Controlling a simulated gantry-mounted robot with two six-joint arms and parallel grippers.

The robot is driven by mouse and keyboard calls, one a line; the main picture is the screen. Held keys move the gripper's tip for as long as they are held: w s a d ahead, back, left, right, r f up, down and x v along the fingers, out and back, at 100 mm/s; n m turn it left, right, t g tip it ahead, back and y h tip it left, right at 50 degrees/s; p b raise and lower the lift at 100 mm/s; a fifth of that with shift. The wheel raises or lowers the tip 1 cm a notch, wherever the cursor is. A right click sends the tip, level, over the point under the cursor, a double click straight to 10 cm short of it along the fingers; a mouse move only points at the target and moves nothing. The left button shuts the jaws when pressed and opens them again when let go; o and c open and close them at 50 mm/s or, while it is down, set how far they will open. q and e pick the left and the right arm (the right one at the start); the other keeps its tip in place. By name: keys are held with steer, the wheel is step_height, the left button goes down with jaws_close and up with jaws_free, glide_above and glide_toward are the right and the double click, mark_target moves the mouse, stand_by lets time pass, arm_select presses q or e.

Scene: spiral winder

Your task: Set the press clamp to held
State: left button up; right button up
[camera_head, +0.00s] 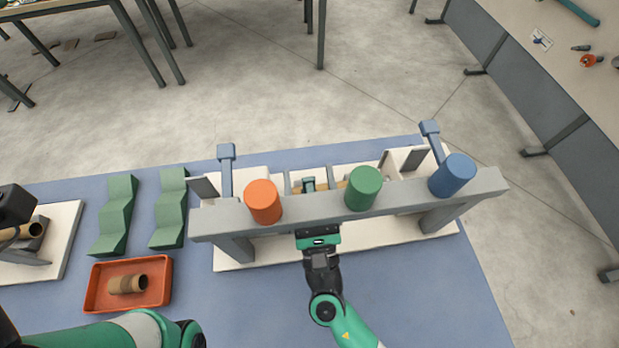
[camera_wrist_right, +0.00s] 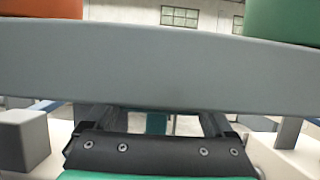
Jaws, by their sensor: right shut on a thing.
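My right gripper (camera_head: 308,184) reaches under the long grey beam (camera_head: 400,200), which hides most of its fingers in the head view. In the right wrist view its two dark fingers (camera_wrist_right: 157,120) run forward beneath the beam, on either side of a teal part (camera_wrist_right: 157,124). I take this part for the press clamp. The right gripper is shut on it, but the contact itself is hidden. The clamp's exact setting cannot be made out.
Orange (camera_head: 262,202), green (camera_head: 363,188) and blue (camera_head: 452,175) cylinders stand on the beam. Blue-grey levers (camera_head: 226,165) rise behind it. A red tray (camera_head: 98,290) holds a brown tube (camera_head: 127,284), near green stepped blocks (camera_head: 117,215). The blue mat (camera_head: 430,300) is clear at front right.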

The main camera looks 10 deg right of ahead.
jaws_close()
steer(key=shift+w+r+p, duration=0.1)
steer(key=shift+r+p, duration=0.05)
steer(key=shift+p, duration=0.2)
steer(key=w+p, duration=0.1)
steer(key=p, duration=0.1)
steer(key=g+p, duration=0.1)
steer(key=p, duration=0.1)
steer(key=shift+w+d+r, duration=0.1)
steer(key=shift+w+r, duration=0.05)
steer(key=shift+w, duration=0.2)
steer(key=shift+w+f+g+b, duration=0.3)
steer(key=shift+w+f+b, duration=0.35)
steer(key=shift+f, duration=0.1)
steer(key=shift+w, duration=0.2)
steer(key=o, duration=1)
jaws_free()
steer(key=shift+r, duration=0.1)
